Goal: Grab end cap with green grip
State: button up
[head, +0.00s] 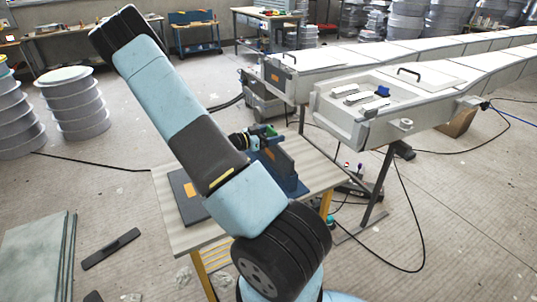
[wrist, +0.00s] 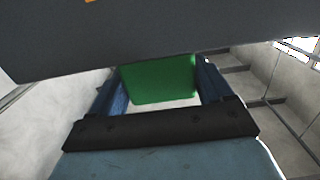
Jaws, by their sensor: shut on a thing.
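My gripper (wrist: 160,92) is shut on the green grip (wrist: 158,78), with one blue finger on each side of it in the wrist view. A dark grey panel (wrist: 150,38), which looks like the end cap, fills the top of that view, close beyond the fingers. In the head view my gripper (head: 256,139) is at the top of a dark upright panel on the table, and some green shows there. My arm hides part of the panel and the table. I cannot tell whether the end cap still touches its support.
The small wooden table (head: 180,238) also bears another dark panel (head: 187,198) with an orange mark, left of my arm. Long white moulds (head: 400,110) on legs stand behind and to the right. Cables cross the floor. Stacked grey rings (head: 76,105) stand at left.

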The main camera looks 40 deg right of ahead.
jog(key=c, duration=0.8)
jog(key=shift+c, duration=0.2)
jog(key=shift+w+r, duration=0.1)
